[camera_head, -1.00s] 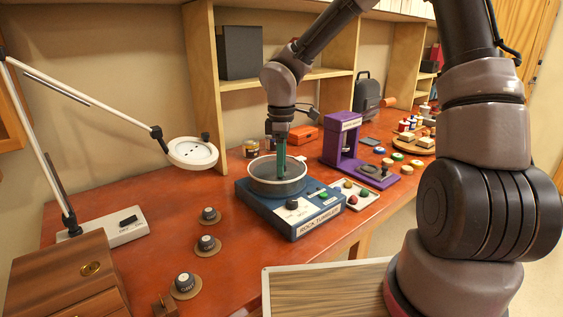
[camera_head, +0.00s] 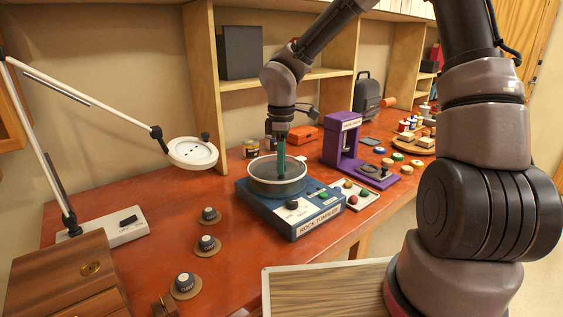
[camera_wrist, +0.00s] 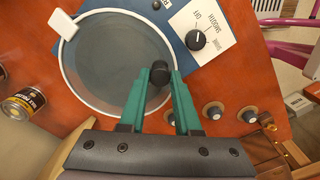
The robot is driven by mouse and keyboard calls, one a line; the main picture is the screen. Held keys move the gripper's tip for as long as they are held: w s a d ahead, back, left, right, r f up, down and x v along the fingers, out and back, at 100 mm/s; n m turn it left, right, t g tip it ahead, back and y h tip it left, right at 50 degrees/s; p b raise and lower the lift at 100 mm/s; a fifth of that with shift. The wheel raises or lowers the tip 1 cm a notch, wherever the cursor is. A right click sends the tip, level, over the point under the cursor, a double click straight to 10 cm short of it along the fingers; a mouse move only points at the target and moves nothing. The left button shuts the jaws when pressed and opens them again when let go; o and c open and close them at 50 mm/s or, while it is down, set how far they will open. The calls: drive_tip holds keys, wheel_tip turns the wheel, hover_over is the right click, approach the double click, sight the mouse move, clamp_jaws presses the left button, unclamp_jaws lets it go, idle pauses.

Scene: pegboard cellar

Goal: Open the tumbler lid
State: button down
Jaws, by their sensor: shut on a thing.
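The rock tumbler (camera_head: 293,212) is a blue box with a dial and a round grey drum on top, standing on the red-brown bench. Its round, see-through grey lid (camera_wrist: 105,65) lies over the drum in the wrist view, with a white tab at its upper left edge. A black knob (camera_wrist: 160,72) stands near the lid's right edge. My gripper (camera_wrist: 162,78) has its teal fingers shut on this knob. In the head view my gripper (camera_head: 281,168) points down into the drum's outline and hides the knob. I cannot tell whether the lid is lifted at all.
A purple stand (camera_head: 342,145) is right of the tumbler, with a tray of coloured stones (camera_head: 357,194) nearer. Several knobs on discs (camera_head: 207,243) lie to the left. A magnifier lamp (camera_head: 192,152) reaches in from the left. Cans (camera_head: 252,148) stand behind.

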sight(262, 169)
drive_tip(key=shift+w+a, duration=0.1)
idle(0.8)
drive_tip(key=shift+w+a+m, duration=0.4)
drive_tip(key=shift+a+m, duration=0.2)
drive_tip(key=w+a+m, duration=0.4)
drive_tip(key=w+m, duration=0.3)
drive_tip(key=w+a+m, duration=0.1)
drive_tip(key=w+m, duration=0.1)
drive_tip(key=w, duration=0.1)
drive_tip(key=shift+w+a+m, duration=0.2)
drive_tip(key=shift+m, duration=0.2)
drive_tip(key=w+d+m, duration=0.5)
drive_tip(key=w+m, duration=0.5)
drive_tip(key=w, duration=0.1)
drive_tip(key=shift+w+d+m, duration=0.15)
drive_tip(key=shift+w+m, duration=0.2)
drive_tip(key=shift+m, duration=0.05)
